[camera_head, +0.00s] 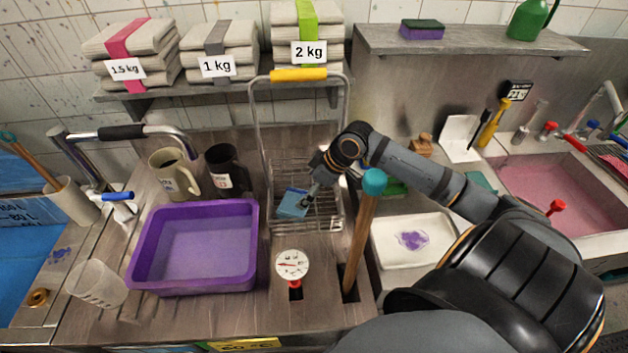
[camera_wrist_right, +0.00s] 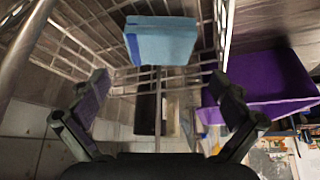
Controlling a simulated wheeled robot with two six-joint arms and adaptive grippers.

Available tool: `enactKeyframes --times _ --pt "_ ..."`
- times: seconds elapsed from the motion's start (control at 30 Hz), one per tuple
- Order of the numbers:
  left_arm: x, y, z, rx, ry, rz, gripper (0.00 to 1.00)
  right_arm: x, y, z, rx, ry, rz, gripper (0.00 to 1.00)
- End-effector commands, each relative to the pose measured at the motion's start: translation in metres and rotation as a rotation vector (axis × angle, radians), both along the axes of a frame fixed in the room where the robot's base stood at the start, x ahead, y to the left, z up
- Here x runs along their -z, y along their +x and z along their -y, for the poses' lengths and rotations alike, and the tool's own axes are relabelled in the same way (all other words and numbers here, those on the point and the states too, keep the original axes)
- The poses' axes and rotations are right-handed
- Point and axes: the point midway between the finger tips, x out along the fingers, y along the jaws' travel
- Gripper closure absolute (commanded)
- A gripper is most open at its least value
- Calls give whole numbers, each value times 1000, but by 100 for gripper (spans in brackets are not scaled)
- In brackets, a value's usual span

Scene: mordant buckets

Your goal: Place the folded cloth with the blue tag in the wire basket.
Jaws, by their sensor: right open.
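The folded cloth (camera_head: 292,203) is light blue, with a darker blue strip on one edge in the right wrist view (camera_wrist_right: 165,42). It lies tilted inside the wire basket (camera_head: 333,215), towards its left front side. The basket has tall side wires and a yellow handle; its wires also show in the right wrist view (camera_wrist_right: 222,28). My right gripper (camera_head: 309,194) is over the basket, beside the cloth. In the right wrist view my right gripper (camera_wrist_right: 162,92) has its fingers spread and empty, with the cloth beyond the fingertips. My left gripper is out of view.
A purple tub (camera_head: 195,287) stands left of the basket. A dial gauge (camera_head: 292,264) and a wooden-handled tool (camera_head: 361,235) stand in front. Two mugs (camera_head: 175,178) are behind the tub. A white tray (camera_head: 385,258) lies to the right.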

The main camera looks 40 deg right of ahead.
Motion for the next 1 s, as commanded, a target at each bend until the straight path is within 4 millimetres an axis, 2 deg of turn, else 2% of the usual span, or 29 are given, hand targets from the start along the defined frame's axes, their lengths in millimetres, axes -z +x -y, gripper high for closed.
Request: enactKeyframes --times 0.13,0.2,0.33,1.0 --pt "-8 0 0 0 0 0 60 -18 -9 6 -3 -8 -6 0" --pt "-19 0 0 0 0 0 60 -27 -12 10 -1 -8 -6 0" --pt "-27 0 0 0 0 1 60 -34 -15 12 0 -5 -4 0" --pt "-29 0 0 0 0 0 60 -36 -17 12 0 1 -1 0"
